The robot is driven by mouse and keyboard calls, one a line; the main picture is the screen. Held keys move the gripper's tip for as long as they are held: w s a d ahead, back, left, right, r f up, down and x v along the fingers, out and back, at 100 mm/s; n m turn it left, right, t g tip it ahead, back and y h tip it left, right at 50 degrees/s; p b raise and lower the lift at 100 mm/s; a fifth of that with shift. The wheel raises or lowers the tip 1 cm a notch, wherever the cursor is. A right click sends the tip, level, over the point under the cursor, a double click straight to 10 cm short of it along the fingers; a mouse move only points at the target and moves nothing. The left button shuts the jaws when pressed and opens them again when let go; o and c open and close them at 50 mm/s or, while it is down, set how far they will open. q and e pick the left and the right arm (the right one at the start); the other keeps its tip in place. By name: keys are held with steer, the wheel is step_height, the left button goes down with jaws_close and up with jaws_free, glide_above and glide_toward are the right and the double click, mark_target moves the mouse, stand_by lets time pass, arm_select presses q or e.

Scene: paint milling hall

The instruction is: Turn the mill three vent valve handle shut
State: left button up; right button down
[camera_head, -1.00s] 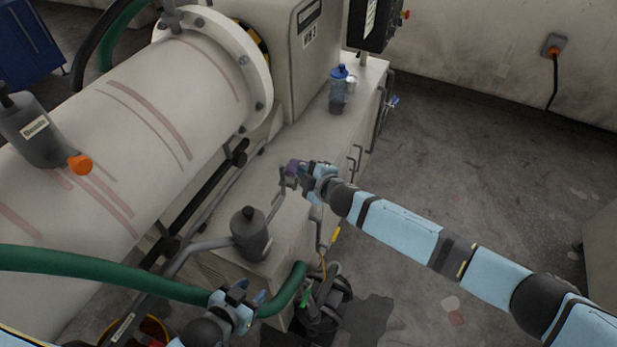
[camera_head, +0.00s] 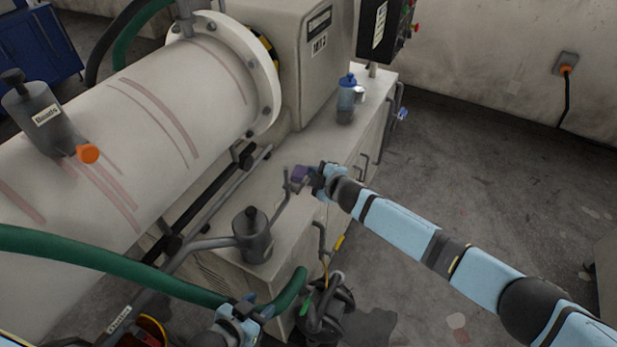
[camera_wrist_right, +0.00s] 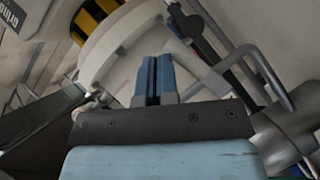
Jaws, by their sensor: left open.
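The mill is a white drum (camera_head: 150,130) with reddish streaks, lying at the left beside a pale cabinet (camera_head: 345,140). I cannot tell which part is the vent valve handle. An orange knob (camera_head: 88,153) sits by a grey labelled canister (camera_head: 40,115) on the drum, far from both grippers. My right gripper (camera_head: 308,176) is over the cabinet top, beside a thin grey upright pipe; a small purple block shows at its tip. In the right wrist view its blue fingers (camera_wrist_right: 155,80) are together, with nothing seen between them. My left gripper (camera_head: 250,308) is open near the green hose, bottom centre.
A grey capped pot (camera_head: 252,238) with a pipe stands on the cabinet's near end. A blue-capped bottle (camera_head: 347,98) stands farther back. A yellow-tipped lever (camera_head: 339,242) is on the cabinet front. A green hose (camera_head: 90,258) crosses the lower left. The floor at right is mostly clear.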

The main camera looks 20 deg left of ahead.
steer(key=shift+w+f, duration=0.2)
steer(key=shift+f, duration=0.15)
stand_by(0.5)
steer(key=s+d+r+p, duration=0.2)
steer(key=d+r+p, duration=0.1)
steer(key=d+r, duration=0.65)
steer(key=s+f+m+t, duration=0.1)
steer(key=s+f+m, duration=0.1)
steer(key=s+m, duration=0.35)
steer(key=s+f+m, duration=0.2)
steer(key=s+f, duration=0.1)
steer(key=s, duration=0.5)
steer(key=s+d+f+m+h, duration=0.2)
steer(key=s+d, duration=0.4)
steer(key=d, duration=0.3)
steer(key=s+d+f+m+h, duration=0.3)
steer(key=s+d+f+m, duration=0.1)
steer(key=s+d, duration=0.3)
steer(key=s+d+f+m+h, duration=0.2)
steer(key=s+d+f+m, duration=0.2)
steer(key=s+d, duration=0.3)
steer(key=d+m, duration=0.1)
steer(key=d, duration=0.2)
steer(key=shift+s+d+t+h, duration=0.25)
steer(key=shift+d+t+h, duration=0.05)
steer(key=shift+d+t, duration=0.1)
steer(key=shift+m, duration=0.25)
